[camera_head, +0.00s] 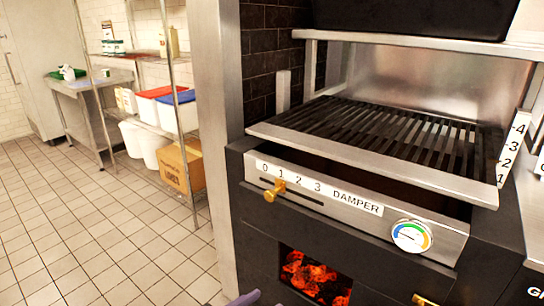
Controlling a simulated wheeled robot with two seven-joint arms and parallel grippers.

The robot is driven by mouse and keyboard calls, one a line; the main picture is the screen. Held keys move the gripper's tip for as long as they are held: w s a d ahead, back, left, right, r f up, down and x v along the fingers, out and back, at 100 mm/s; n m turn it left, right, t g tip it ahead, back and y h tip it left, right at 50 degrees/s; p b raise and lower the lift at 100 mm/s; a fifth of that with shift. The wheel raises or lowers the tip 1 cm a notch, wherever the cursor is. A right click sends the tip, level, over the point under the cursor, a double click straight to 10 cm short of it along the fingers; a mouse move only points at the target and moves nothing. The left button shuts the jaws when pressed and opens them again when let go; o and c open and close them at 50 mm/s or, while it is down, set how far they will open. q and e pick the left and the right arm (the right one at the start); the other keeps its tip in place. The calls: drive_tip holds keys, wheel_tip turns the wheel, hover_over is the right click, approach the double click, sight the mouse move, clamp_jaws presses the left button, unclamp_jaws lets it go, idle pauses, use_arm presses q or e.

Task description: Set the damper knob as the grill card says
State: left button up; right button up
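The damper knob (272,194) is a small brass handle on the steel front strip of the grill. It sits in a horizontal slot below the printed scale 0, 1, 2, 3 on the DAMPER label (343,197). Its stem lies under about the 1, toward the left end of the slot. Neither gripper is clearly in view. A small purplish-grey piece at the bottom edge may be part of me.
The grill grate (390,131) is above the knob, with a round coloured gauge (411,236) to the right. Glowing coals (314,277) show below. A 1-to-4 scale (512,150) stands at the right. Shelves with bins (181,109) are at left; the tiled floor (95,240) is clear.

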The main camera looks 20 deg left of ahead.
sight(268, 196)
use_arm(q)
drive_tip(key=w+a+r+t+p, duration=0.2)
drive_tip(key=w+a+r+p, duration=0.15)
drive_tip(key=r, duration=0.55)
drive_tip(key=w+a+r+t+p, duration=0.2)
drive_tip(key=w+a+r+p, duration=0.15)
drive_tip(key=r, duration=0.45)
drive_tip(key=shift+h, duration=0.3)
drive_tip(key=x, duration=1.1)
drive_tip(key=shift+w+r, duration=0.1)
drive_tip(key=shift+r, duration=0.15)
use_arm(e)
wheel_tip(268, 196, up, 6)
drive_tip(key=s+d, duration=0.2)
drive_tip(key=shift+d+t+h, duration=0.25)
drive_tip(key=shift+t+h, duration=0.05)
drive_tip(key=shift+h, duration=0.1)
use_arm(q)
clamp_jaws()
